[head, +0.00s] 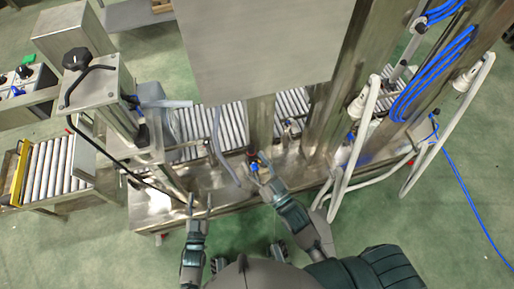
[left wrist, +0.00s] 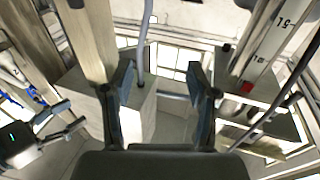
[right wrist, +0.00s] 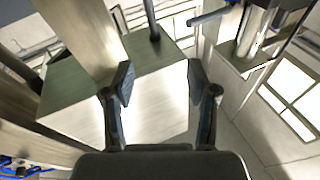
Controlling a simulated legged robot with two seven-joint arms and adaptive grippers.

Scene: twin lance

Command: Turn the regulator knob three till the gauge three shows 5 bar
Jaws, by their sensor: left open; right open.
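My left gripper (head: 198,206) is open and empty, low over the machine's steel base at the left. The left wrist view shows its two fingers (left wrist: 165,85) apart with nothing between them. My right gripper (head: 258,172) is open, close to a small blue and red fitting (head: 253,163) on the base; I cannot tell whether they touch. The right wrist view shows its fingers (right wrist: 160,90) apart and empty, facing a steel post and base. I cannot tell which fitting is regulator knob three. No gauge three dial can be read in any view.
Roller conveyors (head: 50,168) lie behind and left. A large steel panel (head: 265,45) blocks the upper middle. White hoses (head: 352,165) and blue tubes (head: 432,75) hang at the right. Green floor is clear in front.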

